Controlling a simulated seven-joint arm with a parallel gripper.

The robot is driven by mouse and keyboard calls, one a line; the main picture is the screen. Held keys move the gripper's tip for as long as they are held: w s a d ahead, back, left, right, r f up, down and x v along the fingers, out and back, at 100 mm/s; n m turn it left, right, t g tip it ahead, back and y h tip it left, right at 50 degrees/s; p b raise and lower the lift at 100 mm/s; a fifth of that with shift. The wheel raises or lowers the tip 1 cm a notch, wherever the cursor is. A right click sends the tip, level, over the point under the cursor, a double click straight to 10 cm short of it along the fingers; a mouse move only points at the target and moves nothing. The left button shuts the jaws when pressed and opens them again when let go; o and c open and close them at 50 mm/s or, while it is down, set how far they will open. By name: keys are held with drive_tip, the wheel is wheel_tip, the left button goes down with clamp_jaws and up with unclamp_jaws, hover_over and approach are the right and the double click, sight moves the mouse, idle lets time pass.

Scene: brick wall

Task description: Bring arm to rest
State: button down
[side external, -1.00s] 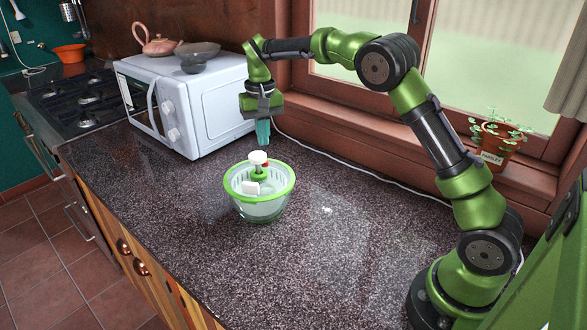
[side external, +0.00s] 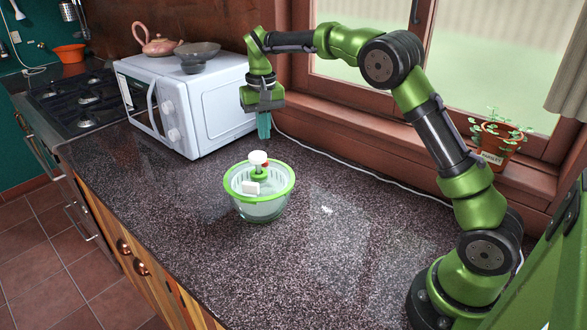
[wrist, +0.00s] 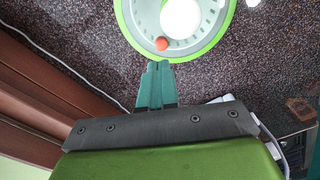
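My gripper (side external: 263,136) hangs above the counter, pointing down, behind the salad spinner and in front of the microwave's right side. Its teal fingers lie side by side with no visible gap in the wrist view (wrist: 155,64), and nothing is held between them. The green-rimmed salad spinner (side external: 262,209) stands upright on the counter, apart from the fingers. Its white-topped knob (side external: 258,158) sticks up in the middle. Its green rim also shows at the top of the wrist view (wrist: 205,48).
The white microwave (side external: 205,110) stands left of my gripper, with a teapot (side external: 156,40) and bowls (side external: 198,49) on top. A white cable (side external: 350,170) runs along the window sill. A potted plant (side external: 497,145) sits on the sill. The speckled counter (side external: 330,250) right of the spinner is clear.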

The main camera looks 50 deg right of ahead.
drive_tip(key=s+a+r+t, duration=0.2)
drive_tip(key=s, duration=0.7)
drive_tip(key=s+a+r+n+t+y, duration=0.1)
drive_tip(key=s+a+r+t, duration=0.1)
drive_tip(key=s, duration=0.8)
drive_tip(key=s+a+r+t+y, duration=0.1)
drive_tip(key=s+a+r+t, duration=0.1)
drive_tip(key=s, duration=0.7)
drive_tip(key=shift+s+a+n+t, duration=0.4)
drive_tip(key=shift+a+t, duration=0.1)
drive_tip(key=shift+a, duration=0.15)
drive_tip(key=shift+r, duration=0.1)
